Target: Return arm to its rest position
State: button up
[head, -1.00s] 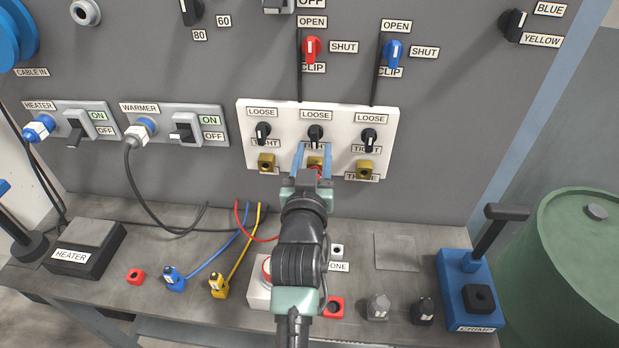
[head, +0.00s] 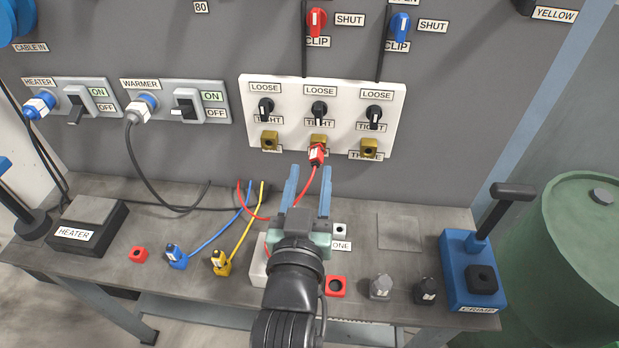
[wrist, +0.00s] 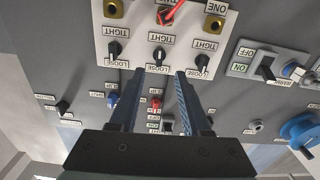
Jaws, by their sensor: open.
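My gripper (head: 308,190) is open and empty in the head view. Its two blue fingers point up toward the panel, below and apart from the white terminal plate (head: 247,105). A red plug (head: 316,154) with a red wire sits at the middle brass terminal (head: 318,140). In the wrist view, my gripper's fingers (wrist: 158,100) are spread with nothing between them. The red plug (wrist: 166,15) shows there at the top edge, beyond the fingertips. My arm hides part of the bench and of a pale box with a red top behind it.
A blue plug (head: 176,257) and a yellow plug (head: 220,262) stand on the bench with wires. A red block (head: 336,287), two small grey and black pieces and a blue crimp tool (head: 470,270) stand to the right. A green drum (head: 580,250) stands beyond the bench's right end.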

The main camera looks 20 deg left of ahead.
dwell(0.3)
jog(key=d+r+m+t+h+p, duration=0.1)
jog(key=d+r+t+p, duration=0.2)
jog(key=r, duration=1.1)
jog(key=d+r+m+t+h, duration=0.1)
jog(key=d+r+t, duration=0.35)
jog(key=r, duration=0.95)
jog(key=s+d+r+m+t+h+p, duration=0.1)
jog(key=s+d+r, duration=0.2)
jog(key=r, duration=0.6)
jog(key=s+d+r+t+h+p, duration=0.1)
jog(key=s+d+r, duration=0.3)
jog(key=r, duration=0.5)
jog(key=shift+s+d+r+m+h, duration=0.15)
jog(key=shift+s+d+m+h, duration=0.25)
jog(key=shift+s, duration=0.55)
jog(key=shift+w+a, duration=0.1)
jog(key=shift+a, duration=0.05)
